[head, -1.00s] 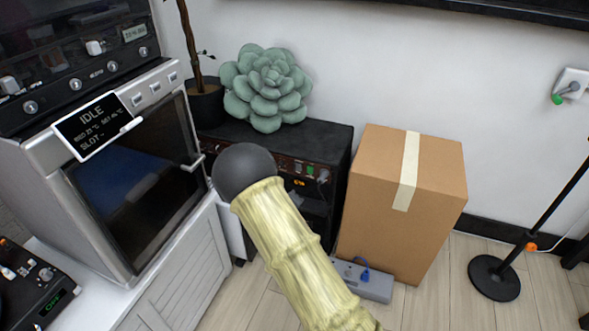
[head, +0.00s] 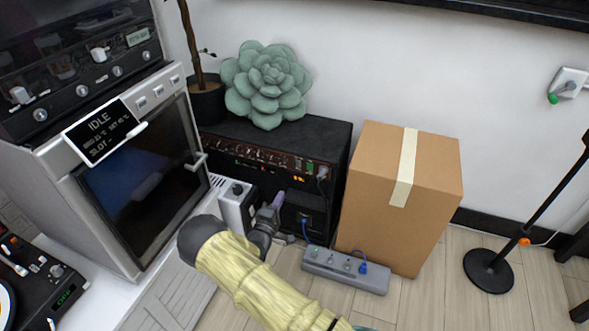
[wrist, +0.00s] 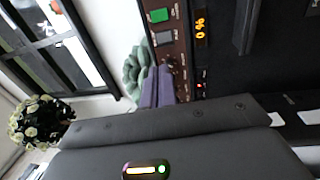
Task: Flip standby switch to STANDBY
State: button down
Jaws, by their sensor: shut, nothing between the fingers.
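The black amplifier (head: 325,150) stands on the floor between the oven and the cardboard box. Its brown control panel (head: 262,160) carries a row of knobs and, at the right end, small switches. In the wrist view a green rocker switch (wrist: 159,15) and a grey rocker switch (wrist: 163,38) sit beside an orange "0%" display (wrist: 201,27). The switch labels are too small to read. My gripper (head: 279,199) is shut and empty, low in front of the amplifier. Its purple fingertips (wrist: 158,84) appear close to the panel in the wrist view; I cannot tell if they touch it.
An oven (head: 140,180) with an IDLE display stands at left. A cardboard box (head: 395,225) is right of the amplifier. A grey power strip (head: 335,270) lies on the floor in front. A succulent (head: 267,85) sits on top of the amplifier. Floor at right is partly clear.

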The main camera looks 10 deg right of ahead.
aim_at(297, 162)
jog(key=b+x, duration=0.4)
jog(key=x, duration=0.9)
jog(key=shift+w+d, duration=0.2)
jog(key=shift+w, duration=0.1)
jog(key=shift+w+d+r, duration=0.1)
jog(key=shift+w, duration=0.05)
